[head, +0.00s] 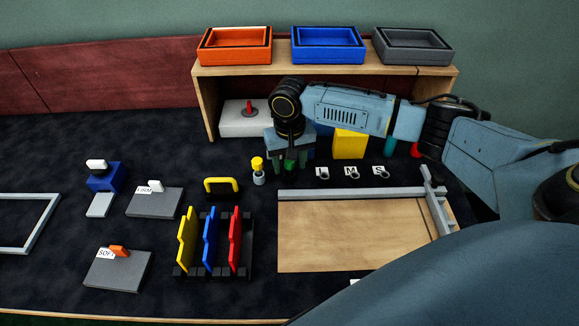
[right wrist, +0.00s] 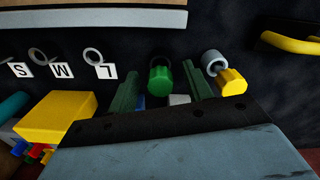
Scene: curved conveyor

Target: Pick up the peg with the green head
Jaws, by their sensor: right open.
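The peg with the green head (right wrist: 160,79) shows in the right wrist view, between the two dark green fingers of my right gripper (right wrist: 162,84). The fingers stand apart, with a gap on each side of the head. In the head view my right gripper (head: 289,165) points down over the dark table, below the shelf's front. The green head (head: 291,166) shows partly there between the fingers; the peg's lower part is hidden. My left gripper is not in view.
A peg with a yellow head (head: 258,166) stands close left of my right gripper; it shows beside one finger in the right wrist view (right wrist: 232,82). A yellow block (head: 350,144) is to the right. Rings with letter cards (head: 352,172) lie nearby. The wooden shelf (head: 330,74) stands behind.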

